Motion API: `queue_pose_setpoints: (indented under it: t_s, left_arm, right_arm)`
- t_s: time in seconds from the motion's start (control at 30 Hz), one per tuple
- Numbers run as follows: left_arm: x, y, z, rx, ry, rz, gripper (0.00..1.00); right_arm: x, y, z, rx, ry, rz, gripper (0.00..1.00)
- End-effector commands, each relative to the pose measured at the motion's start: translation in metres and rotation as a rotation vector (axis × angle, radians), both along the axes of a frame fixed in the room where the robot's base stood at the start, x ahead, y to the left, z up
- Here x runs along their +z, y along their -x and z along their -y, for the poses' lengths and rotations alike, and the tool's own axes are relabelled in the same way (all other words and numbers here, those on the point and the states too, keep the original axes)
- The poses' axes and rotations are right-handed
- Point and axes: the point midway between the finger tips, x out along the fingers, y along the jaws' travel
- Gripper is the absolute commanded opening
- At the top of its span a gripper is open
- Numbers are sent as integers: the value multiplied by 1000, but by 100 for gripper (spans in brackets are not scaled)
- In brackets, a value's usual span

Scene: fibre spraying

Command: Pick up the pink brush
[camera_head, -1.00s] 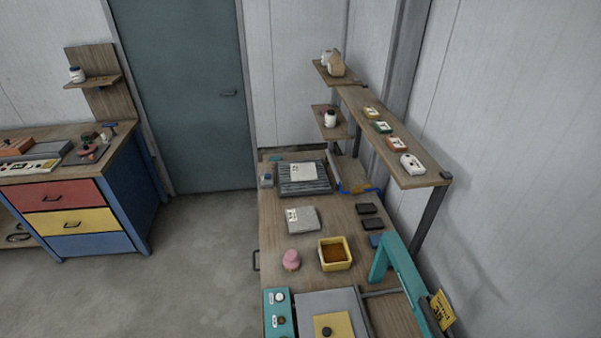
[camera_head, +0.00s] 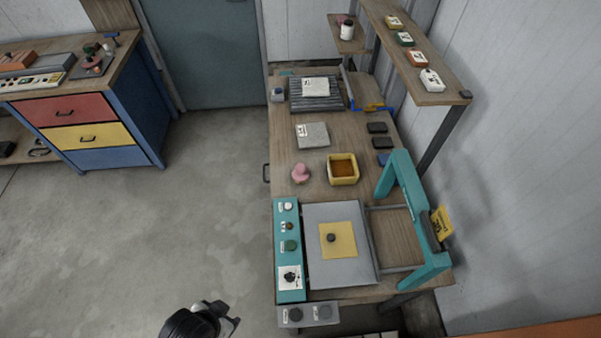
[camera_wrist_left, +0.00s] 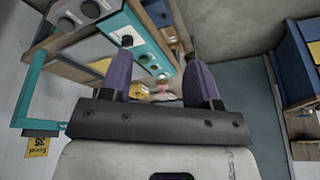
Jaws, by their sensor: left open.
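The pink brush (camera_head: 301,173) stands on the wooden workbench (camera_head: 285,146), left of a yellow square container (camera_head: 343,169) with brown contents. My left gripper (camera_head: 232,316) is at the bottom of the head view, over the floor, in front and to the left of the bench and well away from the brush. In the left wrist view its two purple fingers (camera_wrist_left: 160,84) are apart with nothing between them. A small pink spot that looks like the brush (camera_wrist_left: 163,88) shows far off between the fingers. My right gripper does not show.
A teal-framed machine (camera_head: 402,190) with a grey plate and yellow sheet fills the near bench end, beside a teal knob panel (camera_head: 289,250). A shelf (camera_head: 425,75) overhangs the right side. A drawer cabinet (camera_head: 90,138) stands left. The floor between is clear.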

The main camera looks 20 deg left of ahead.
Motion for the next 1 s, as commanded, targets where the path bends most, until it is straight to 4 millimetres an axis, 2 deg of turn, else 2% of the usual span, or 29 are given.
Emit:
queue_pose_setpoints:
  t_s: [0.13, 0.33, 0.57, 0.63, 0.77, 0.87, 1.0]
  left_arm:
    - [0, 0, 0, 1, 1, 0, 58]
    - [0, 0, 2, 4, 5, -1, 77]
    - [-1, 0, 3, 6, 9, 0, 77]
    - [1, -7, 2, 5, 8, 16, 77]
    - [10, -37, -5, -10, -17, 91, 77]
    - [24, -70, -22, -44, -80, 178, 77]
    - [44, -117, -54, -97, -208, 281, 77]
  right_arm:
    - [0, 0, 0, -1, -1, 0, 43]
    - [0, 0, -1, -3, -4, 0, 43]
    - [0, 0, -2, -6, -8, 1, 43]
    - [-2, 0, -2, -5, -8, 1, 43]
    - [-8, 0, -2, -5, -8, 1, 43]
    - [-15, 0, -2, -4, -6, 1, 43]
    - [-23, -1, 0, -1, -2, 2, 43]
